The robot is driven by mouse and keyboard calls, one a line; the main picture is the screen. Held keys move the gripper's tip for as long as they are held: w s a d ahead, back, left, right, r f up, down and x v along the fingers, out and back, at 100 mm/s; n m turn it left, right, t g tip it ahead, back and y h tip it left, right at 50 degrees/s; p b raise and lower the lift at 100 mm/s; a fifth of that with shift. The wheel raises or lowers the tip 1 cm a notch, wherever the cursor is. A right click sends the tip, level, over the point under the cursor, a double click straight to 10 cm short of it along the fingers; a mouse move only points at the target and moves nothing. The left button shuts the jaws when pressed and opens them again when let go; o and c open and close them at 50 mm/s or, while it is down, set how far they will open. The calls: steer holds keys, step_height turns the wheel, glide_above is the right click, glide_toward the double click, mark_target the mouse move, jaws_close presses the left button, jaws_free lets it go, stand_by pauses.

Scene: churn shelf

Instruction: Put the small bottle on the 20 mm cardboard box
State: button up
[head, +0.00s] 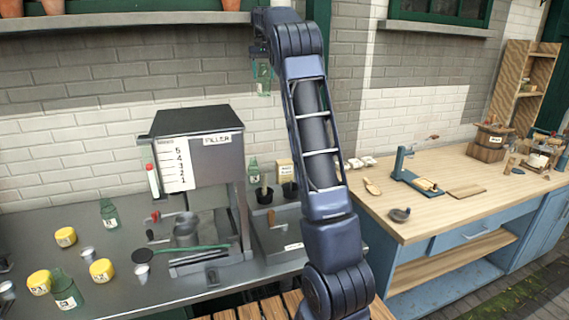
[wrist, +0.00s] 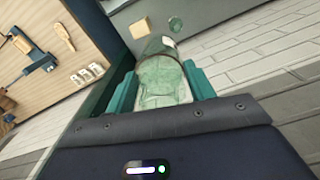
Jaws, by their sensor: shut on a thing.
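My gripper (head: 262,62) is raised in front of the brick wall, below the upper shelf. It is shut on a green glass bottle (head: 263,79), which hangs about upright. In the wrist view the bottle (wrist: 162,80) sits between the teal fingers (wrist: 163,88). A tan cardboard box (head: 285,171) with a small label stands at the back of the grey bench, partly behind potted plants; I cannot read its label. It seems to show in the wrist view as a tan square (wrist: 140,28). Another green bottle (head: 253,171) stands just left of the box.
A dark machine (head: 195,150) stands left of the box. A wooden workbench (head: 440,215) with tools is at right. The upper shelf (head: 130,20) overhangs at top left.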

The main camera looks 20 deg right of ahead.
steer(key=s+d+m, duration=0.1)
steer(key=d+m, duration=0.1)
steer(key=d, duration=0.7)
step_height(320, 180, down, 31)
stand_by(0.4)
steer(key=shift+s+a+f, duration=0.1)
steer(key=o, duration=1)
steer(key=shift+o, duration=0.2)
